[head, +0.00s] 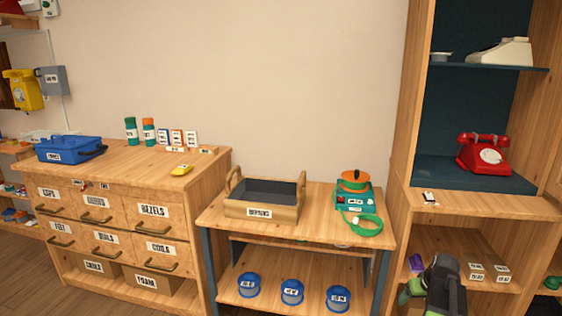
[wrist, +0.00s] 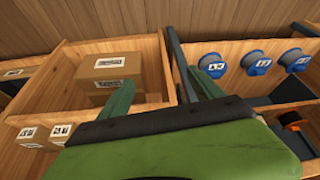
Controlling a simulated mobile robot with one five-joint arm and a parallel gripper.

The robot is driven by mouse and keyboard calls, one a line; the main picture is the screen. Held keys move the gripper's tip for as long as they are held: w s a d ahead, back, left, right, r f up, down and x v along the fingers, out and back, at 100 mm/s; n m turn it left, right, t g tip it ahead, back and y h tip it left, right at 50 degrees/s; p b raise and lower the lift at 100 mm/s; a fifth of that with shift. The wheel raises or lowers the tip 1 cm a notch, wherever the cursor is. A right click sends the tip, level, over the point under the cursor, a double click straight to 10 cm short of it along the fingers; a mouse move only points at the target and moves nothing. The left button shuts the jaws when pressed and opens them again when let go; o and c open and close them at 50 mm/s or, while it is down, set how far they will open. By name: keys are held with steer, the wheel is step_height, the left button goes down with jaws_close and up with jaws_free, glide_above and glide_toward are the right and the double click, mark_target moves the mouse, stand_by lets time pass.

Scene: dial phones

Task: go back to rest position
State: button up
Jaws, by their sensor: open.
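My gripper (head: 413,288) is at the bottom right of the head view, in front of the lower shelf of the tall wooden cabinet (head: 404,120). Part of my dark and green arm shows there. In the wrist view, the two green fingers of my gripper (wrist: 163,82) stand wide apart with nothing between them. A cardboard box (wrist: 107,70) lies beyond the left finger in a wooden compartment, and blue round containers (wrist: 212,64) are beyond the right finger. I cannot tell whether a finger touches anything.
A red dial phone (head: 484,153) stands in the cabinet. A bench holds a wooden tray (head: 262,209) and a teal device (head: 353,194) with a green ring. A drawer unit (head: 120,215) with a blue bin (head: 68,150) stands left. Small labelled boxes (head: 477,271) sit beside my arm.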

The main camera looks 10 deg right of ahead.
steer(key=w+a+n+y, duration=0.1)
steer(key=w+a+n, duration=0.15)
steer(key=a, duration=0.95)
steer(key=w+a+n+y, duration=0.15)
steer(key=w+a, duration=0.25)
steer(key=a, duration=0.9)
steer(key=s+a+f+n+g, duration=0.1)
steer(key=s+a, duration=0.2)
steer(key=a, duration=0.5)
steer(key=s+a+f+g, duration=0.1)
steer(key=s+a+g, duration=0.15)
steer(key=a, duration=0.55)
steer(key=s+r+m+p, duration=0.1)
steer(key=s+r+p, duration=0.1)
steer(key=r+p, duration=1.6)
steer(key=s+r+m+h+p, duration=0.1)
steer(key=s+r+p, duration=0.1)
steer(key=r+p, duration=1.7)
steer(key=shift+s+d+m+g, duration=0.15)
steer(key=shift+d+m+g, duration=0.2)
steer(key=shift+g, duration=0.1)
steer(key=shift+r+h, duration=0.1)
steer(key=shift+h, duration=0.15)
steer(key=shift+c, duration=0.4)
